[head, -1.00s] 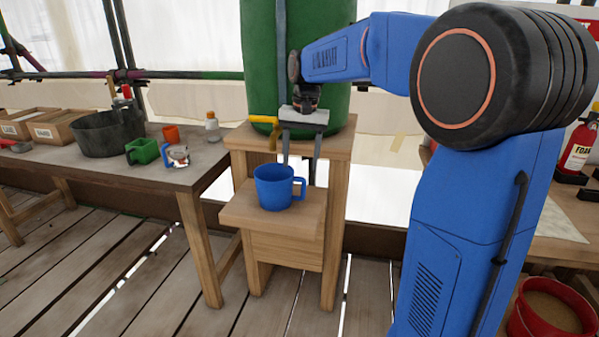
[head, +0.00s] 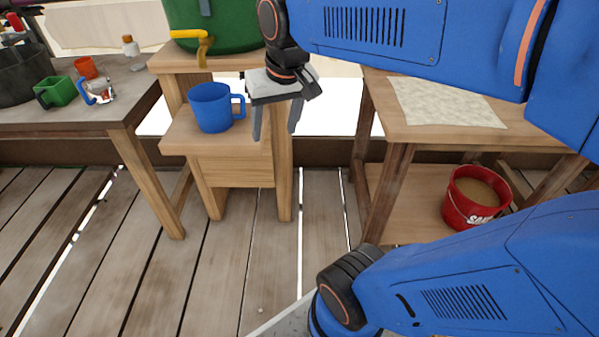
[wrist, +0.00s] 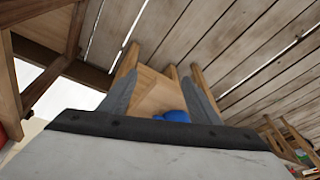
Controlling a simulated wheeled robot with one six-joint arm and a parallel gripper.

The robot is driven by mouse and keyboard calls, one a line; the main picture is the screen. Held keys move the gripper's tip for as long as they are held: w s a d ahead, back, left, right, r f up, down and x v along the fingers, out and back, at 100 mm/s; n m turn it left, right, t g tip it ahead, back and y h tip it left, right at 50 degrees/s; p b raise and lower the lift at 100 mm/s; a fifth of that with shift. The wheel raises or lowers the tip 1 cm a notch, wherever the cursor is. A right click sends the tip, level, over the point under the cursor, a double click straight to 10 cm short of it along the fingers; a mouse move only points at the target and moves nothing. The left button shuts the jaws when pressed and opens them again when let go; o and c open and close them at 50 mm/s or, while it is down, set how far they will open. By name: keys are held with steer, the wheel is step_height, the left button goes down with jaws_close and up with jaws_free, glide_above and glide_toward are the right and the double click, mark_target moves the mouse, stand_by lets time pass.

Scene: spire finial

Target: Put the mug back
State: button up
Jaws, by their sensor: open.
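The blue mug (head: 210,108) stands upright on the lower step of a wooden stand (head: 235,160), its handle to the right. My gripper (head: 274,134) is open and empty, pointing down just right of the mug and apart from it in the head view. In the wrist view, my gripper's fingers (wrist: 160,90) are spread over the stand's step, and a small part of the blue mug (wrist: 174,116) shows between them above the gripper body. The rest of the mug is hidden there.
A green barrel with a yellow tap (head: 200,42) stands above the mug. The left table (head: 90,118) holds a green mug (head: 55,92), an orange cup (head: 86,67) and a blue-handled mug (head: 100,90). At right are a workbench (head: 420,132) and a red bucket (head: 474,200).

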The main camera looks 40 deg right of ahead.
steer(key=s+f+n+t, duration=0.1)
steer(key=s+f+n, duration=0.1)
steer(key=s+f, duration=0.5)
steer(key=s, duration=0.2)
steer(key=shift+s, duration=0.35)
